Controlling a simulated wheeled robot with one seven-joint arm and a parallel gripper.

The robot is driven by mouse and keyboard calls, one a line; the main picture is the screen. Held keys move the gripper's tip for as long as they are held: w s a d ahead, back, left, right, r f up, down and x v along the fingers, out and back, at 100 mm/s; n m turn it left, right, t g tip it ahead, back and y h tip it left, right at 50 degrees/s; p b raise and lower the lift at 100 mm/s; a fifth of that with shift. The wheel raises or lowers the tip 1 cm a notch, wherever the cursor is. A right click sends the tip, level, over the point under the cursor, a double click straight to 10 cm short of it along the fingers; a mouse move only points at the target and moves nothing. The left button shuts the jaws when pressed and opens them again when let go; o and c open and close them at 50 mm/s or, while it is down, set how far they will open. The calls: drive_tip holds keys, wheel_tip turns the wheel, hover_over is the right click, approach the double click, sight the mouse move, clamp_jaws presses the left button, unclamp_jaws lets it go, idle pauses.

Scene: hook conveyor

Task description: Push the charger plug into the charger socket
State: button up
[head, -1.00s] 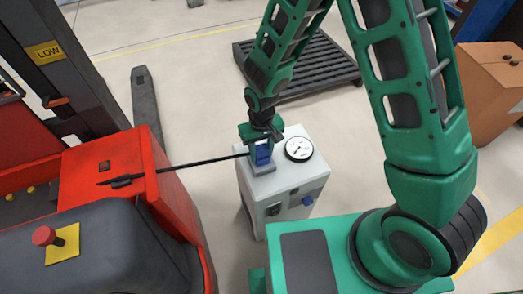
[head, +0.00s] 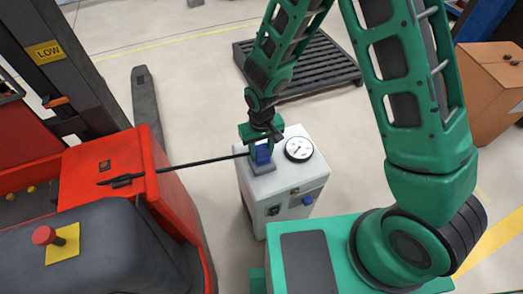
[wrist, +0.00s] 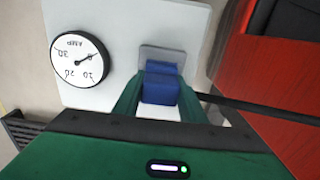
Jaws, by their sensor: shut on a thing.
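The blue charger plug (wrist: 160,91) sits between the fingers of my gripper (head: 263,150), which is shut on it. In the wrist view my gripper (wrist: 157,98) has a green finger on each side of the plug. A black cable runs from the plug towards the red truck. The charger socket (wrist: 162,56) is a grey plate with a blue part on top of the pale charger box (head: 281,187). The plug is in line with the socket and close against its blue part. I cannot tell how deep it sits.
A round AMP gauge (head: 299,149) is on the charger top beside the socket. The red truck (head: 108,178) stands at the left, with the black cable (head: 204,162) stretched across to it. A dark pallet (head: 310,66) lies behind. A brown box (head: 487,90) stands at the right.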

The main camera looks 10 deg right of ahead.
drive_tip(key=shift+f, duration=0.55)
drive_tip(key=o, duration=1.1)
drive_tip(key=shift+c, duration=0.2)
wheel_tip(320, 180, up, 11)
drive_tip(key=shift+w+f, duration=0.1)
drive_tip(key=shift+f, duration=0.05)
drive_tip(key=shift+d, duration=0.1)
